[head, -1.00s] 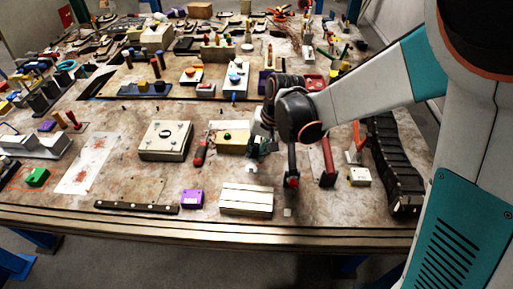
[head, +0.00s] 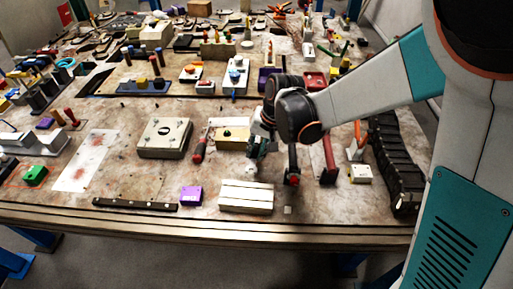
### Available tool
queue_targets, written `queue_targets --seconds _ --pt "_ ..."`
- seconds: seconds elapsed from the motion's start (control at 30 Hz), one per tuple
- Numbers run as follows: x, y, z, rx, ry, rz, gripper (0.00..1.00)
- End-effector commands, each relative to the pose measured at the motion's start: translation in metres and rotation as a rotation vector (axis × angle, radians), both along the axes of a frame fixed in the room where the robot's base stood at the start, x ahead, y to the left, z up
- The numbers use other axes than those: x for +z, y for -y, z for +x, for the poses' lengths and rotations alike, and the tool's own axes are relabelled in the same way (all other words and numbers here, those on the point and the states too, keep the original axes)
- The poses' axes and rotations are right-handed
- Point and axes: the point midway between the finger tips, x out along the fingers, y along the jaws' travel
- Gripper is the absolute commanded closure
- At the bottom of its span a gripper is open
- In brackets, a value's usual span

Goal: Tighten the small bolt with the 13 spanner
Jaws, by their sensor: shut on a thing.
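My gripper (head: 258,148) points down at the right end of a beige block (head: 231,143) with a dark round knob on top, near the middle of the bench. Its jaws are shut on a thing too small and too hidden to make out. I cannot tell whether the gripper touches the block. The wrist covers part of the area behind it. I cannot pick out the small bolt or read a 13 on any spanner from here. A small pale piece (head: 251,168) lies on the bench just below the gripper.
A screwdriver (head: 199,150) lies left of the block, beside a square plate (head: 165,138) with a hole. A hammer (head: 328,160) lies to the right. A pale slatted block (head: 246,197) and a purple box (head: 191,196) sit near the front edge.

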Motion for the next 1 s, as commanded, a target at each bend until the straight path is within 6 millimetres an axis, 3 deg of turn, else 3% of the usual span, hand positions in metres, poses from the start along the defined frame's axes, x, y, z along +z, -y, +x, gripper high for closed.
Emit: queue_targets --seconds 1.0 --pt "-0.014 0.000 0.000 0.000 0.000 0.000 1.00"
